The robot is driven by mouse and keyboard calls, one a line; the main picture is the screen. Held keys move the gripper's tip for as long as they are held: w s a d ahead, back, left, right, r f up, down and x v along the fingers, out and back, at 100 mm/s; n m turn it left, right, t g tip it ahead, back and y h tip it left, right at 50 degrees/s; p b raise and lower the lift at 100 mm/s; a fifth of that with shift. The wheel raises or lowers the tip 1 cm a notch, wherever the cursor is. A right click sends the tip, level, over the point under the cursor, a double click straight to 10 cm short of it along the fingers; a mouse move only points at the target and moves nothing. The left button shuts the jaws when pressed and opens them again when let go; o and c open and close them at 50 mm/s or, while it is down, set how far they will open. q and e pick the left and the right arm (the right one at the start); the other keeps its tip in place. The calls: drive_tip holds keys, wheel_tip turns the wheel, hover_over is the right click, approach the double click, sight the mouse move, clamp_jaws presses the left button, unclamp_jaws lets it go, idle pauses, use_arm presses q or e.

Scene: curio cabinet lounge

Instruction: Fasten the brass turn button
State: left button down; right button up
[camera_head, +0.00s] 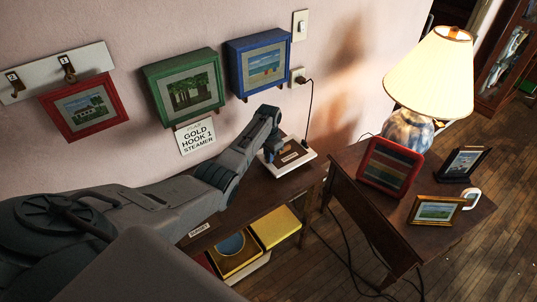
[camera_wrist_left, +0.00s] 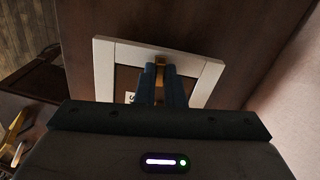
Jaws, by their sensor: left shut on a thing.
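A white-edged frame (camera_head: 309,154) lies flat on the dark shelf below the wall, with a dark panel and a small label inside it. In the left wrist view the white frame (camera_wrist_left: 105,70) sits under my fingers. The small brass turn button (camera_wrist_left: 160,61) shows at the frame's far side, between my fingertips. My left gripper (camera_head: 270,154) reaches down onto the frame; in its wrist view the left gripper (camera_wrist_left: 161,72) is shut on the brass button. Most of the button is hidden by the fingers. My right gripper is out of view.
Red (camera_head: 84,107), green (camera_head: 185,87) and blue (camera_head: 261,60) framed pictures hang on the wall. A side table (camera_head: 345,162) at right holds a lamp (camera_head: 430,75) and several picture frames. A yellow box (camera_head: 276,228) sits on the lower shelf. A cord hangs behind the white frame.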

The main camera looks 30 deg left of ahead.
use_arm(q)
drive_tip(key=shift+m, duration=0.6)
drive_tip(key=c, duration=1.5)
unclamp_jaws()
drive_tip(key=shift+r, duration=0.1)
wheel_tip(320, 180, up, 11)
drive_tip(key=shift+f+b, duration=0.15)
drive_tip(key=shift+b, duration=0.65)
